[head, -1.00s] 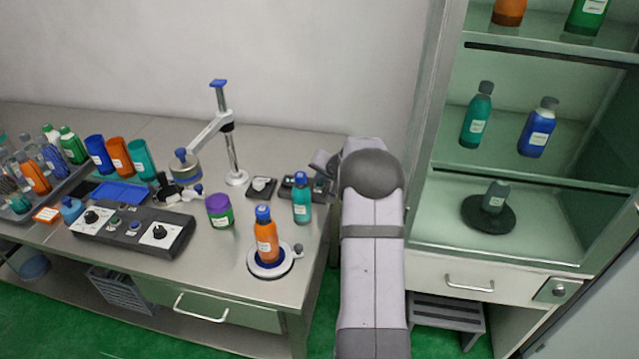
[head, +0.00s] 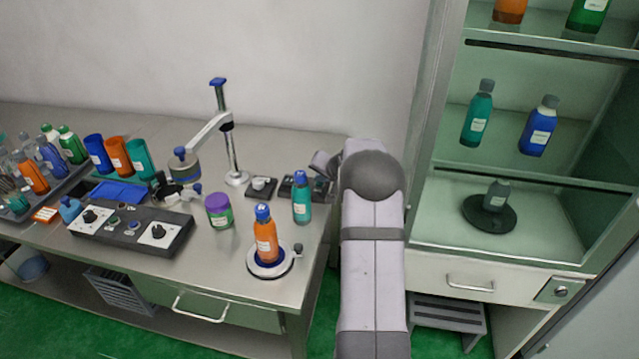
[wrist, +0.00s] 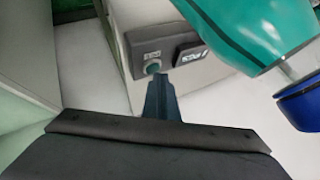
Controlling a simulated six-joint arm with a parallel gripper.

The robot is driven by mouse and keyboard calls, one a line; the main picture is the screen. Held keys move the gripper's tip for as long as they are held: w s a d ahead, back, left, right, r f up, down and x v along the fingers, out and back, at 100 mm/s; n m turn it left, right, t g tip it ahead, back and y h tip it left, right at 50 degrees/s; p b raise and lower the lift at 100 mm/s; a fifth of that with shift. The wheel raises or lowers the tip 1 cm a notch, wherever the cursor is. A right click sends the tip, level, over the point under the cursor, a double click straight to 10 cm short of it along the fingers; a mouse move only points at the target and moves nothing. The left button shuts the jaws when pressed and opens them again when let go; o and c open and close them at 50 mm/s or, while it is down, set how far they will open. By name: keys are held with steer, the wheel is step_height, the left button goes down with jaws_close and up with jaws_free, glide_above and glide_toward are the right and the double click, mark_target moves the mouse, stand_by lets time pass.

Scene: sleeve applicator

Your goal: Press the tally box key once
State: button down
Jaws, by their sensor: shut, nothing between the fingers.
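In the head view the tally box (head: 288,189) stands at the bench's right end, partly hidden by a teal bottle (head: 301,204); my arm hides the fingertips there.
The teal bottle, with a blue cap (wrist: 305,105), is close to the right of my fingers in the wrist view. An orange bottle (head: 266,240) stands on a round base nearer the front. A glass-shelved cabinet (head: 510,258) is to the right of my arm.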

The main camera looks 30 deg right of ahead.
stand_by(0.6)
steer(key=shift+r+p, duration=0.45)
steer(key=shift+r, duration=0.25)
steer(key=shift+r, duration=0.15)
steer(key=shift+r+p, duration=1.8)
steer(key=shift+r, duration=0.6)
